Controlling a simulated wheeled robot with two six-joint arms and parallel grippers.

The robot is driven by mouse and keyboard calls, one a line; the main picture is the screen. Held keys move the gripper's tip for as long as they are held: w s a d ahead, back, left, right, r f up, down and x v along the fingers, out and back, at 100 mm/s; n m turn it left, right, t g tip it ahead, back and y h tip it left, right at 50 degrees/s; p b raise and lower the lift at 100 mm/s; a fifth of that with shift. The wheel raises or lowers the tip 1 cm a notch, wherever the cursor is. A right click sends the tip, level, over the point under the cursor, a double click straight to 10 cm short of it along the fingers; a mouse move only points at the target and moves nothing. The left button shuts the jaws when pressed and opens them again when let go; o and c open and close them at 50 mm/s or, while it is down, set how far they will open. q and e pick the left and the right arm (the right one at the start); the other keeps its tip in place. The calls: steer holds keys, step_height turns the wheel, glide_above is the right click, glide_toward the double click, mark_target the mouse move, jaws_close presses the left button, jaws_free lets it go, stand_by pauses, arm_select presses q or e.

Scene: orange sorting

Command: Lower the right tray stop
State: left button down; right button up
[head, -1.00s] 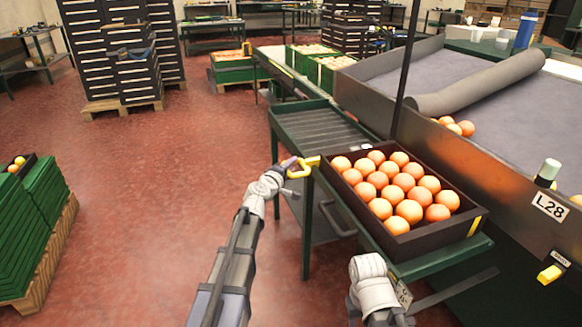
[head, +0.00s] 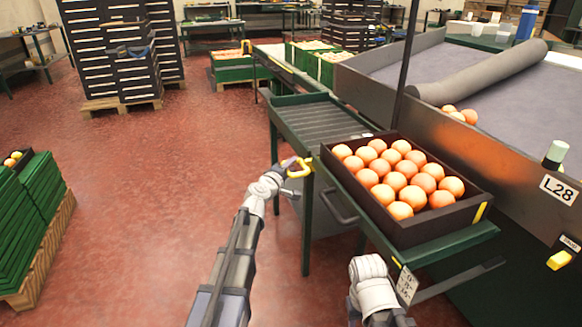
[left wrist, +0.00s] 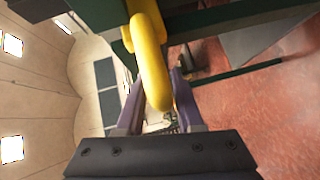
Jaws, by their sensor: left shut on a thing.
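The tray stop shows as a yellow loop handle (head: 299,169) at the left edge of the green roller table (head: 283,122). My left gripper (head: 292,163) is at this loop, just outside the table edge. In the left wrist view the yellow loop (left wrist: 150,60) passes between the two purple fingers of the left gripper (left wrist: 158,88), which are shut on it. The stop's mount is partly hidden. My right arm comes in at the bottom, but its jaws do not show.
A dark tray (head: 402,238) of oranges stands on the near part of the roller table, right of the loop. The rollers behind it are bare. A sloping bin (head: 470,150) with a grey roll stands to the right. Red floor (head: 150,200) is free on the left.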

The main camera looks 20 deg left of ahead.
arm_select(q)
steer(key=c, duration=0.8)
jaws_free()
steer(key=shift+f, duration=0.45)
steer(key=shift+o, duration=0.2)
steer(key=shift+r, duration=0.1)
steer(key=p+v, duration=0.1)
steer(key=v, duration=0.6)
steer(key=shift+s+a, duration=0.15)
steer(key=shift+s, duration=0.25)
steer(key=shift+r, duration=0.1)
